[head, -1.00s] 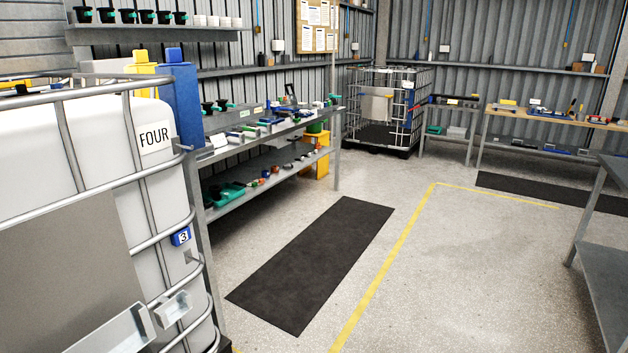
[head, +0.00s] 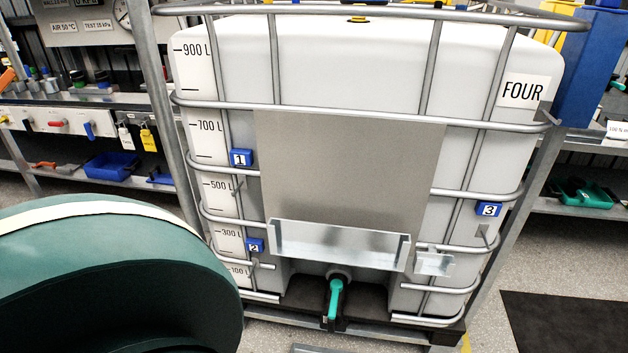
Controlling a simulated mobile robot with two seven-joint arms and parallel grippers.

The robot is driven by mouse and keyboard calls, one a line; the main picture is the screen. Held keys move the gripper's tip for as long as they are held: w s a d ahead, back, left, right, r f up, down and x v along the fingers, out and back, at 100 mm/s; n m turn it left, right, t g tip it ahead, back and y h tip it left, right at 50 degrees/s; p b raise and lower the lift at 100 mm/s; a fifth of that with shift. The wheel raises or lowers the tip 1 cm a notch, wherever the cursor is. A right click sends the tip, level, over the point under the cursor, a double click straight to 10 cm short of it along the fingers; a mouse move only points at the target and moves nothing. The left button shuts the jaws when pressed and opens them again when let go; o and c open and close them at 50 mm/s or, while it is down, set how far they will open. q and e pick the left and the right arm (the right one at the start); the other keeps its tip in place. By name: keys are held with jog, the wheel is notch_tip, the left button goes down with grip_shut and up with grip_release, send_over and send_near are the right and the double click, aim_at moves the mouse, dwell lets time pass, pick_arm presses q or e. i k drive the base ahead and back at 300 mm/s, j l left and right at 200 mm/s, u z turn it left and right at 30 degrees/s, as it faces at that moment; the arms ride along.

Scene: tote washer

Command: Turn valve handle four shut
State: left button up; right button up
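The white tank labelled FOUR (head: 522,92) stands upright in a metal tube cage in the middle of the head view. Its outlet valve is at the bottom centre, below a metal tray. The green valve handle (head: 335,297) extends from the outlet towards me and down in the picture, seemingly in line with the outlet. The angle does not clearly show whether the valve is open or shut. Nothing touches the handle. Neither of my grippers is in view.
A metal tray (head: 338,246) juts out above the valve, with a small bracket (head: 433,263) to its right. A large dark green rounded shape covers the lower left; I cannot tell what it is. A black mat (head: 565,322) lies at the lower right.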

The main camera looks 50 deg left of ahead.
aim_at(336, 285)
jog(key=i+l+u, duration=0.2)
jog(key=u, duration=0.15)
jog(key=i+l+u, duration=0.1)
jog(key=l+u, duration=0.25)
jog(key=i+l+u, duration=0.15)
jog(key=u, duration=0.2)
jog(key=i+l+u, duration=0.3)
jog(key=i+l, duration=0.3)
